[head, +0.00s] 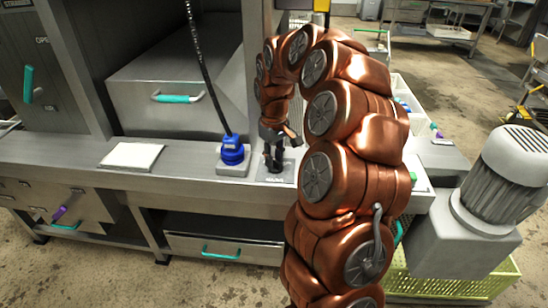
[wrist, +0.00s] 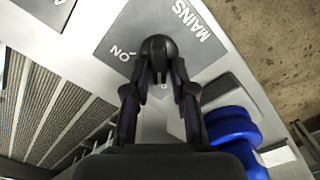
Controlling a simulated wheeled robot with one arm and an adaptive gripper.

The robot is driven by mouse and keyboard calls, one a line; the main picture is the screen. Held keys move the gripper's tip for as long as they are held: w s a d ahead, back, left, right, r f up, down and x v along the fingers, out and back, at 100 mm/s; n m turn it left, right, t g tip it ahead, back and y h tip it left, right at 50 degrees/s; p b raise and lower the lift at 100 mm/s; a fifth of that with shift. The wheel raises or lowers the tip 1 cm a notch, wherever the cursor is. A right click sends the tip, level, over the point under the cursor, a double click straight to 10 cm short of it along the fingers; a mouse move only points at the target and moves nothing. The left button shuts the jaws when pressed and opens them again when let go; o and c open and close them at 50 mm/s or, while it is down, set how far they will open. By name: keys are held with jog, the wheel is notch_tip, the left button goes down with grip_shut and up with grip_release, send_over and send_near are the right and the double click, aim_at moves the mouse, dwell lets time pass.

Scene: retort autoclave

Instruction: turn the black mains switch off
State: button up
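The black mains switch (wrist: 158,47) is a dark knob on a grey plate (wrist: 205,63) marked MAINS, with ON printed beside the knob. In the head view the switch (head: 276,166) stands on the bench top below my gripper (head: 278,134). In the wrist view my gripper (wrist: 159,78) has one finger on each side of the knob, and the fingertips look closed against it. The fingers hide part of the knob and another label below it.
A blue plug or connector (head: 232,150) with a black cable stands left of the switch. A white pad (head: 131,156) lies further left on the bench. A grey motor (head: 503,172) stands at the right, above a yellow-green crate (head: 455,287).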

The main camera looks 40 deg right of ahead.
jog(key=shift+o, duration=0.9)
notch_tip(320, 180, up, 12)
dwell(0.7)
jog(key=s+a+r+n+p, duration=0.1)
jog(key=s+a+r+p, duration=0.15)
jog(key=a, duration=0.25)
jog(key=s+a+r+p, duration=0.1)
jog(key=s+a, duration=0.3)
jog(key=a, duration=0.1)
jog(key=s+a+f+m+g+p, duration=0.1)
jog(key=s+a+p, duration=0.2)
jog(key=s, duration=0.9)
jog(key=s+a+f+m+p, duration=0.1)
jog(key=s+a+p, duration=0.3)
jog(key=s, duration=0.9)
jog(key=a, duration=0.3)
jog(key=shift+s+a+f+g, duration=0.15)
jog(key=shift+a+g, duration=0.25)
